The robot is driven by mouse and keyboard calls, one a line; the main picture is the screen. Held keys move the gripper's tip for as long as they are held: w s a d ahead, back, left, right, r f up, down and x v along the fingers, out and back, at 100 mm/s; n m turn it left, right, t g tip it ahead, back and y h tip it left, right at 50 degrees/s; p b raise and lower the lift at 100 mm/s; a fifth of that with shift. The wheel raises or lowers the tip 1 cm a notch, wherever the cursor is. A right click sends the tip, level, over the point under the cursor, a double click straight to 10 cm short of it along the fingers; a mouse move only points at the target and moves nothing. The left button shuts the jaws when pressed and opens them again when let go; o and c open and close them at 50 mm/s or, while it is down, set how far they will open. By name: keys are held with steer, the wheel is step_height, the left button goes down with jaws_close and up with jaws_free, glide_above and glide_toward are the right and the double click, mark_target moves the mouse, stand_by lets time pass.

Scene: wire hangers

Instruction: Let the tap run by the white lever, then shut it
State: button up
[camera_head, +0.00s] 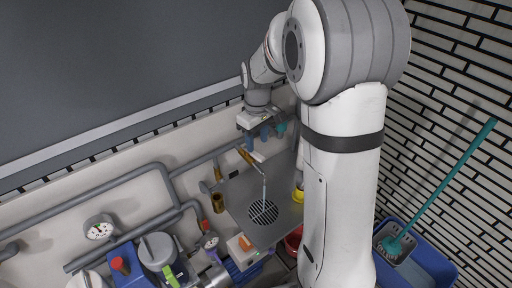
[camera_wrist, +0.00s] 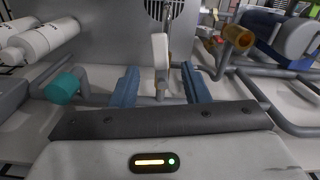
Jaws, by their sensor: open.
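The white lever (camera_wrist: 160,50) of the tap stands upright in the wrist view, between the two blue fingers of my gripper (camera_wrist: 160,87) and a little beyond their tips. The fingers are spread wide and hold nothing. In the head view my gripper (camera_head: 257,139) hangs just above the tap, and the white lever (camera_head: 258,156) shows small beneath it. A pale, thin stream (camera_head: 265,186) runs down from the spout to the round drain grate (camera_head: 264,212), so water appears to be flowing. Part of the tap is hidden by my gripper.
A grey metal basin plate (camera_head: 236,191) surrounds the drain. Grey pipes (camera_head: 125,181) and a gauge (camera_head: 99,228) line the wall at left. A teal pipe end (camera_wrist: 63,87) lies left of my fingers and a brass fitting (camera_wrist: 238,38) right. A blue bucket (camera_head: 424,262) stands at lower right.

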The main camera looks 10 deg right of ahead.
mark_target(257, 154)
steer(key=shift+f+p, duration=0.3)
steer(key=shift+f, duration=2)
steer(key=shift+c, duration=0.3)
jaws_close()
